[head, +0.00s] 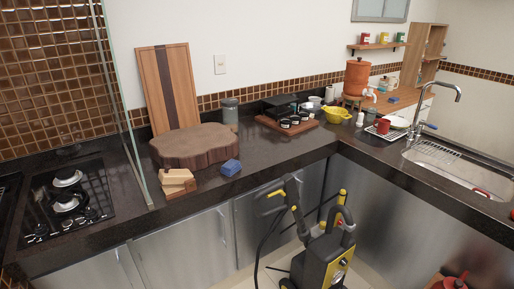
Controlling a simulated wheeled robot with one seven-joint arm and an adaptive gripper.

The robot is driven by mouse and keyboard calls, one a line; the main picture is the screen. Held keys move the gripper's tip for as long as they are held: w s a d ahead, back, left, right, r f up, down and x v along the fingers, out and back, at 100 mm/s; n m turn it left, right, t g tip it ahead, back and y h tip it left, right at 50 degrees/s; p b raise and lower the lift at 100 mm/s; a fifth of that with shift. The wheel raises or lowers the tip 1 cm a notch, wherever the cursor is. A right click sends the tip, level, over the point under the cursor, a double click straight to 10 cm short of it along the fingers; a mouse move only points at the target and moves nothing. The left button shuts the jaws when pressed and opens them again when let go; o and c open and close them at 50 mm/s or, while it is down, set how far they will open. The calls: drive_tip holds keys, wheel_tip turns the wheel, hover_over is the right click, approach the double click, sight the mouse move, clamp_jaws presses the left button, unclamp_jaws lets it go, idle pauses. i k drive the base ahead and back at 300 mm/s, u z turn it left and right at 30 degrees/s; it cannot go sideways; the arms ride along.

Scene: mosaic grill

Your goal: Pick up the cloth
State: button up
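A small folded blue cloth (231,167) lies on the dark countertop, near its front edge. It is just right of a stack of light wooden blocks and in front of the thick round wooden board. Nothing covers it in the head view. My gripper is not in view.
The thick wooden board (193,147) and wooden blocks (177,183) stand beside the cloth. A glass panel (126,110) rises left of them, by the cooktop (68,205). Counter right of the cloth is clear. A black and yellow machine (322,262) stands on the floor before the cabinets.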

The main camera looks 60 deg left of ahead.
sight(231, 167)
drive_tip(key=i, duration=1.05)
drive_tip(key=u, duration=3.05)
